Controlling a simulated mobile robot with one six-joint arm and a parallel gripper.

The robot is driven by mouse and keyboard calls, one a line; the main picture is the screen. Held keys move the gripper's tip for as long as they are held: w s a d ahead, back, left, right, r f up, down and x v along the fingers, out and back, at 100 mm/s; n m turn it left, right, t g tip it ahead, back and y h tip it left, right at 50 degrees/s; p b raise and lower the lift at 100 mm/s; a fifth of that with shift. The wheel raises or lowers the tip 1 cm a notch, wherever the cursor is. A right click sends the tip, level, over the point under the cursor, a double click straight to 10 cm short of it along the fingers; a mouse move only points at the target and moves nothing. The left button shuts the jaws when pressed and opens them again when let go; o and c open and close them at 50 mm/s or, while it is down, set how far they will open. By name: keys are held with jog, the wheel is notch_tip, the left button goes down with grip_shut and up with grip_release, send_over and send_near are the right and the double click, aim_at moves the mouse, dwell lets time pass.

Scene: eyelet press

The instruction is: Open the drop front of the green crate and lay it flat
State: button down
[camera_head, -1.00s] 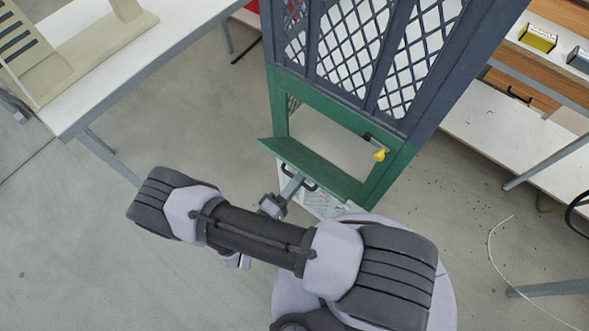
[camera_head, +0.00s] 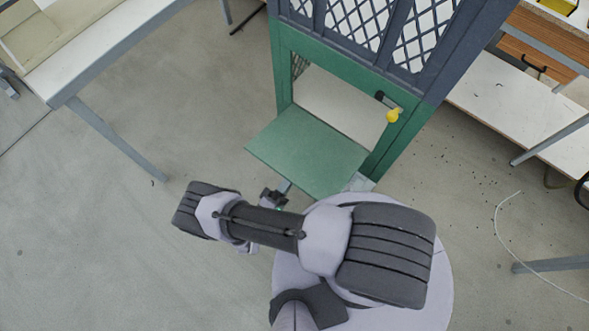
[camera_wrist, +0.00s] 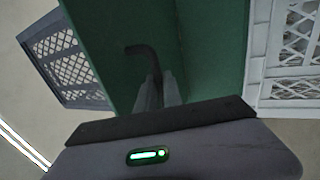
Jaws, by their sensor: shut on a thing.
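The green crate (camera_head: 384,150) stands below a dark lattice crate. Its drop front (camera_head: 305,152) is swung down and outward and lies near level, leaving the front opening clear. I cannot tell whether it is fully flat. My gripper (camera_head: 284,187) is at the panel's outer edge; my arm partly hides it. In the wrist view my gripper (camera_wrist: 160,92) is shut on the black handle (camera_wrist: 144,52) of the green drop front. A yellow latch knob (camera_head: 393,115) sits on the crate's right post.
The dark lattice crate (camera_head: 438,58) rises above the green one. A pale crate (camera_head: 360,183) shows below, and in the wrist view (camera_wrist: 262,62). A white table (camera_head: 110,48) is at left, shelving (camera_head: 520,120) at right. Floor between is clear.

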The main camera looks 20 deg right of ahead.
jog(key=shift+f, duration=0.2)
dwell(0.3)
jog(key=c, duration=1.8)
grip_release()
jog(key=shift+d, duration=0.1)
jog(key=shift+o, duration=0.2)
jog(key=v, duration=0.7)
jog(key=shift+a+f, duration=0.15)
jog(key=shift+a, duration=0.05)
jog(key=shift+s+a, duration=0.1)
jog(key=shift+s, duration=0.05)
